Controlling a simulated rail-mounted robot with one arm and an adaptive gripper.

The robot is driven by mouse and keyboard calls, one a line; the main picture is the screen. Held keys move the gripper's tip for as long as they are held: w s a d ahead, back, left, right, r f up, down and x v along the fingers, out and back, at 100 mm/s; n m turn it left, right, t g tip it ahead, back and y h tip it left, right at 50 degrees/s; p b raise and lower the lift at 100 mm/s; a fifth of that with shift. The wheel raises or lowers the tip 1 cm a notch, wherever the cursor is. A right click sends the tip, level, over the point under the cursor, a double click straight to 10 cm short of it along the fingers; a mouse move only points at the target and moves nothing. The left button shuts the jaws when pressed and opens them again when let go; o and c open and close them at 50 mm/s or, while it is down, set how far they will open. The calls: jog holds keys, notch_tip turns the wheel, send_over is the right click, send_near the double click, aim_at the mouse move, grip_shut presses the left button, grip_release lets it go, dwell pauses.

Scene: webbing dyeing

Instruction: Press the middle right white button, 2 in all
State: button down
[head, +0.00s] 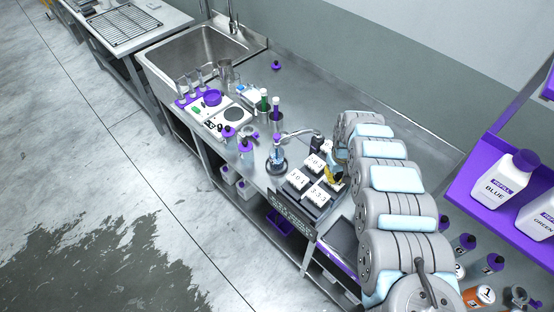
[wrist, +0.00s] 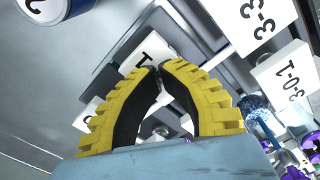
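A dark panel (head: 312,206) on the steel counter carries several white buttons with black markings. In the head view three show clearly: a rear one (head: 315,163), a left one (head: 297,178) and a front one (head: 318,194). My yellow-fingered gripper (head: 333,174) is over the panel's right side and hides part of it. In the wrist view my gripper (wrist: 160,69) has its fingertips together, with nothing held. A white button marked 1 (wrist: 151,48) lies just beyond the tips, partly covered by the fingers. Contact cannot be told. Two other white buttons, (wrist: 287,76) and (wrist: 254,22), lie to the right.
Scales (head: 222,115), purple-capped bottles and a sink (head: 200,52) are further left. A purple shelf (head: 483,178) with refill bottles stands at right.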

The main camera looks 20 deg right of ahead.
jog(key=shift+r+p, duration=1.85)
jog(key=shift+r, duration=0.45)
notch_tip(320, 180, up, 6)
jog(key=p, duration=0.4)
